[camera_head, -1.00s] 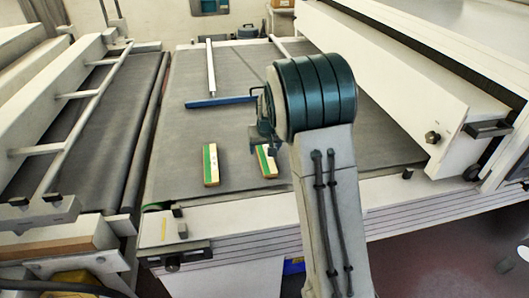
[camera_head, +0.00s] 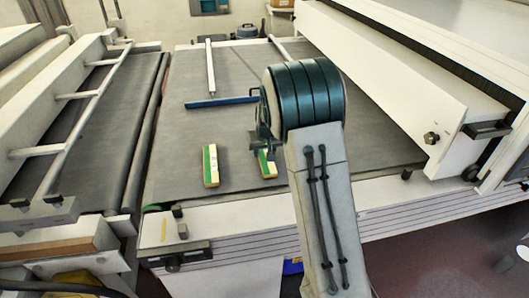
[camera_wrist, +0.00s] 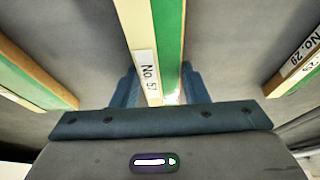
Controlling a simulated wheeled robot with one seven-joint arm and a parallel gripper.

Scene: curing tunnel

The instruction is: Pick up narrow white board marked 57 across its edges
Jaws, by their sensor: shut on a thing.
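The board marked "No. 57" (camera_wrist: 148,72) runs up the middle of the wrist view, with a white label, a pale tan edge and a green stripe. My gripper (camera_wrist: 160,88) is shut on it, with a blue finger on each side. In the head view the near part of this board (camera_head: 267,168) shows below my gripper (camera_head: 262,148) on the grey belt. My arm hides much of the gripper there. I cannot tell whether the board is clear of the belt.
A similar green-striped board (camera_head: 210,166) lies to the left on the grey belt (camera_head: 180,130). A board marked "No. 28" (camera_wrist: 300,58) shows at right in the wrist view. A blue bar (camera_head: 222,102) lies farther back. A white beam (camera_head: 400,80) borders the right.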

